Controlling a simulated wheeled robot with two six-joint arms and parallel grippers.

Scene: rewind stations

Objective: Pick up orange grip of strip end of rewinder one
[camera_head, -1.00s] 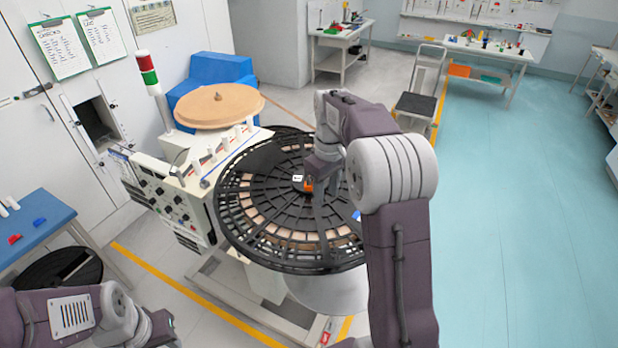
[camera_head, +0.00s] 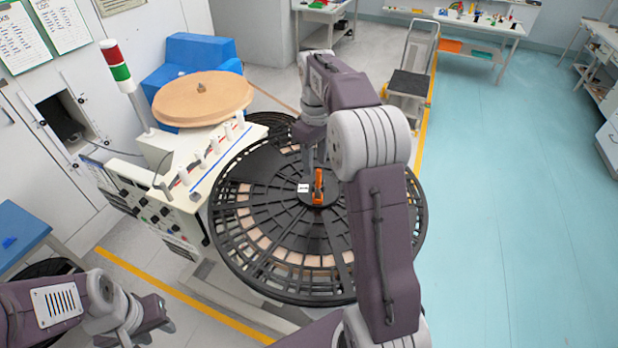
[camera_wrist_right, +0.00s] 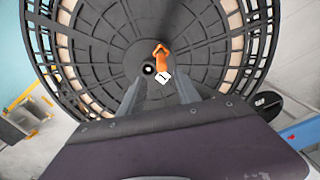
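The orange grip (camera_head: 318,187) stands near the hub of the large black slotted reel (camera_head: 262,280) of the rewinder. A small white tag (camera_head: 303,188) with a dark mark is beside it. My right gripper (camera_head: 314,160) hangs over the reel, just behind the orange grip in the head view. In the right wrist view its two fingers (camera_wrist_right: 161,92) are apart and empty, and the orange grip (camera_wrist_right: 160,56) lies beyond their tips, in line with the gap. My left gripper (camera_head: 150,322) is at the lower left, away from the reel; its opening is unclear.
The rewinder's white control panel (camera_head: 140,210) stands left of the reel, with a tan disc (camera_head: 202,97) and a red-green signal lamp (camera_head: 117,66) behind. A blue table (camera_head: 20,232) is at left. A grey cart (camera_head: 410,82) is behind. The floor (camera_head: 500,220) at right is clear.

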